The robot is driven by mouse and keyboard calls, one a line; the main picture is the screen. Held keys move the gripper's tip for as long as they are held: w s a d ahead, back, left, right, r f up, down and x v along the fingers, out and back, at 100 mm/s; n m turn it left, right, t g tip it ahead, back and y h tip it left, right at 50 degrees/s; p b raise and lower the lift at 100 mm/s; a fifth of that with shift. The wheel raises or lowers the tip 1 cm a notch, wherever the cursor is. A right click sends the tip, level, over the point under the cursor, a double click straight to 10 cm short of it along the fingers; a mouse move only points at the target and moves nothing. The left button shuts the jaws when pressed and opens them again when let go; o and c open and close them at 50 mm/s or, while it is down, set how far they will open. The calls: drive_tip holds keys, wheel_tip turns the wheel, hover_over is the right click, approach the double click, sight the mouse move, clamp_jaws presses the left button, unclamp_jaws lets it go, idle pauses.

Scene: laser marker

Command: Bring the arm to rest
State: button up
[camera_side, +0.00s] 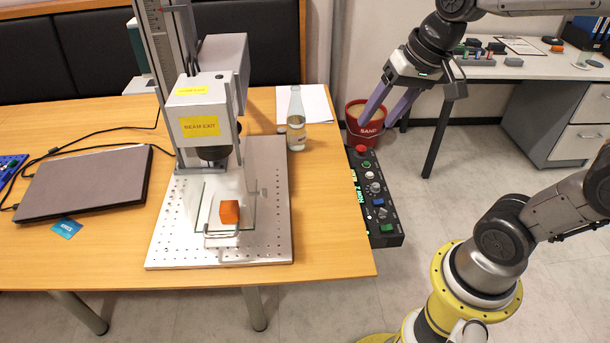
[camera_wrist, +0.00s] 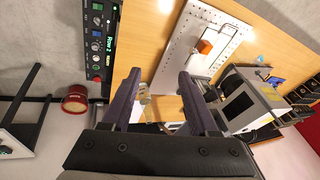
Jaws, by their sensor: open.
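My gripper (camera_side: 383,108) is open and empty, held up in the air right of the wooden table, in front of the red sand bucket in the side view. In the wrist view its two purple-grey fingers (camera_wrist: 158,84) stand wide apart with nothing between them. The laser marker (camera_side: 205,115) stands on a perforated metal plate (camera_side: 268,235). An orange block (camera_side: 229,211) sits on this plate below the laser head, behind a clear guard with a metal handle. The block also shows in the wrist view (camera_wrist: 204,47).
A control box (camera_side: 378,205) with buttons runs along the table's right edge. A glass bottle (camera_side: 296,125), papers and a closed laptop (camera_side: 85,183) are on the table. The red sand bucket (camera_side: 363,128) is behind my gripper. A white desk (camera_side: 540,66) stands at the back right.

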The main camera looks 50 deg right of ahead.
drive_tip(key=s+a+f+n+t, duration=0.1)
drive_tip(key=s+n, duration=0.5)
drive_tip(key=s, duration=0.4)
drive_tip(key=shift+s+a+f+h, duration=0.15)
drive_tip(key=shift+a+f+h, duration=0.15)
drive_tip(key=shift+a+f, duration=0.1)
